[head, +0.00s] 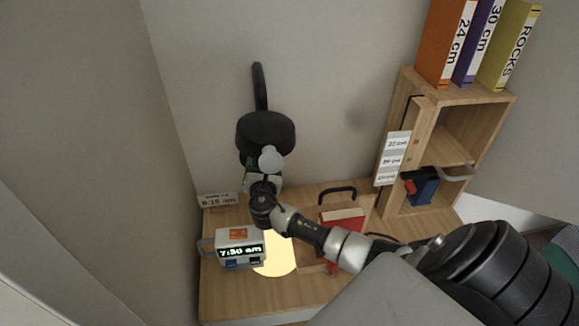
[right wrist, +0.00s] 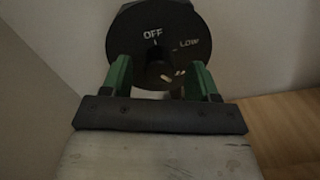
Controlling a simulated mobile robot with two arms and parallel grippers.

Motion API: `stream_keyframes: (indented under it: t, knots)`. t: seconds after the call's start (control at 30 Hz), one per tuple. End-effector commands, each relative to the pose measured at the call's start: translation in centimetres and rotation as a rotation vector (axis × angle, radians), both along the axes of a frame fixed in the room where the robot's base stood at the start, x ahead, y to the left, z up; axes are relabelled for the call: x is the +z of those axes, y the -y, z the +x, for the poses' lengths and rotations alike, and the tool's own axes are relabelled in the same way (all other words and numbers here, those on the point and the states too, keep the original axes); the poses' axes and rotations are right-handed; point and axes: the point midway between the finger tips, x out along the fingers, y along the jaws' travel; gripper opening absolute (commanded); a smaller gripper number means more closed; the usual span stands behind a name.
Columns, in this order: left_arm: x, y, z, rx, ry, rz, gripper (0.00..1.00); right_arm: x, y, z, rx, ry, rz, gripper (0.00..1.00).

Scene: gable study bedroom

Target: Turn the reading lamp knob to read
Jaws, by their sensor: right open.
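The black round reading lamp (head: 266,132) is on the wall above the desk in the head view. Its dark dial face (right wrist: 190,35) fills the top of the right wrist view, with "OFF" at the top and "LOW" to the right. A third marking low on the face is too small to read. The dark knob (right wrist: 157,54) is at the middle, with a pale mark just under "OFF". My right gripper (right wrist: 160,66) is open, its green fingers on either side of the knob area; I cannot tell whether they touch it. My left gripper is out of view.
Below the lamp, the wooden desk (head: 225,300) holds a clock reading 7:30 am (head: 240,252), a red book (head: 343,218) and a round yellow patch (head: 274,262). A wooden shelf (head: 463,100) with binders stands at the right. Walls lie close behind and left of the lamp.

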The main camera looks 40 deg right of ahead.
Motion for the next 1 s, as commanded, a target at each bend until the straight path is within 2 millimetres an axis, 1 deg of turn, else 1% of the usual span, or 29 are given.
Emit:
stream_keyframes:
  t: [0.03,0.27,0.3,0.37,0.57,0.87,1.0]
  knots:
    - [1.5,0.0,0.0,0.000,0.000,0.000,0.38,0.7,0.0,0.0,0.000,-0.049,-0.078,0.60]
    - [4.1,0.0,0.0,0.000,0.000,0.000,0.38,0.6,0.0,0.1,-0.001,-0.247,-0.402,0.60]
    - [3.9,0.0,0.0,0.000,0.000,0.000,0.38,0.1,-0.3,-0.3,0.002,-0.263,-0.429,0.60]
    - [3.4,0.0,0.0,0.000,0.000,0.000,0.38,-0.3,-0.9,-1.3,0.003,-0.259,-0.419,0.60]
    - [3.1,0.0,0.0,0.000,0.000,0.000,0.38,-0.3,-2.8,-4.2,0.002,-0.256,-0.412,0.60]
    - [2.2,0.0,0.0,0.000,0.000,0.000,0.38,-0.3,-6.1,-9.2,0.002,-0.255,-0.409,0.60]
    - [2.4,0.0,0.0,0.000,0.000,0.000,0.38,-1.2,-6.9,-11.6,-0.039,-0.213,-0.096,0.60]
